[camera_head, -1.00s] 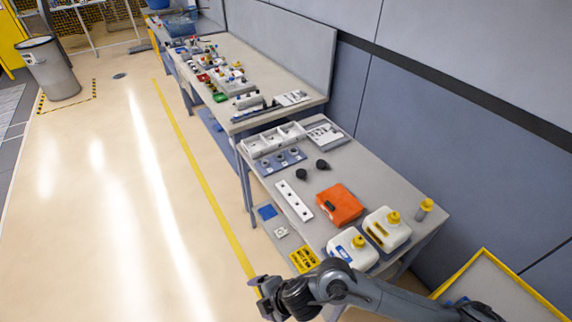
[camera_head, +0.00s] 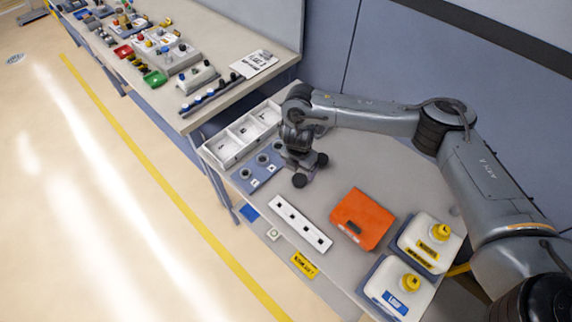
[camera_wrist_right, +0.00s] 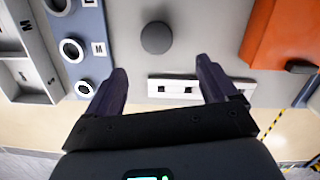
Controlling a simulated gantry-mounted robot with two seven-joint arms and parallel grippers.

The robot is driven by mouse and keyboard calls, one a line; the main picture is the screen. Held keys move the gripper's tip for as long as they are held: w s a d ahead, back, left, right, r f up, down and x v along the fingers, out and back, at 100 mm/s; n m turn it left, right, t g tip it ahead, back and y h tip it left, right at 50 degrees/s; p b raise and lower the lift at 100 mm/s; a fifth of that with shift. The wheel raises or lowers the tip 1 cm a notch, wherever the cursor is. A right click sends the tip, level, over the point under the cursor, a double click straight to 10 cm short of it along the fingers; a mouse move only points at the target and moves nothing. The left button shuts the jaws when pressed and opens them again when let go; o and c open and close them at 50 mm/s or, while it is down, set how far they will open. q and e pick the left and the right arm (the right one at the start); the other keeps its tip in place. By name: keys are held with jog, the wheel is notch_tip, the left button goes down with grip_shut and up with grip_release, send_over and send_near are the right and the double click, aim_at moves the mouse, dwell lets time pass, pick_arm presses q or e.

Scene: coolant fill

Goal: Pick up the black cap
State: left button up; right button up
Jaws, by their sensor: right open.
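Two round black caps lie on the grey table in the head view, one nearer the front (camera_head: 299,181) and one farther back to its right (camera_head: 322,160). My right gripper (camera_head: 300,163) hangs over the table right beside them, partly overlapping them in that view. In the right wrist view, one dark round cap (camera_wrist_right: 157,38) lies ahead of the fingertips, roughly centred between them. The right gripper (camera_wrist_right: 162,72) is open, with nothing between its fingers. I cannot tell which of the two caps this is. My left gripper is out of view.
A blue plate with round holes (camera_head: 248,184) and a white compartment tray (camera_head: 228,161) lie left of the caps. A white strip (camera_head: 300,222), an orange box (camera_head: 362,218) and two yellow-capped jugs (camera_head: 402,290) (camera_head: 445,252) lie nearer the front.

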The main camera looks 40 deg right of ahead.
jog(key=b, duration=0.3)
send_over(300, 179)
jog(key=f, duration=0.5)
jog(key=shift+s+a, duration=0.35)
jog(key=shift+s, duration=0.05)
jog(key=shift+w+d+f, duration=0.1)
jog(key=shift+w+f, duration=0.1)
jog(key=shift+f, duration=0.45)
jog(key=shift+w+d+f+b, duration=0.15)
jog(key=shift+f+b, duration=0.55)
jog(key=shift+f, duration=0.4)
jog(key=shift+w+d+f+b, duration=0.15)
jog(key=shift+f+b, duration=0.5)
jog(key=shift+f, duration=0.45)
jog(key=shift+a, duration=0.1)
jog(key=c, duration=1.1)
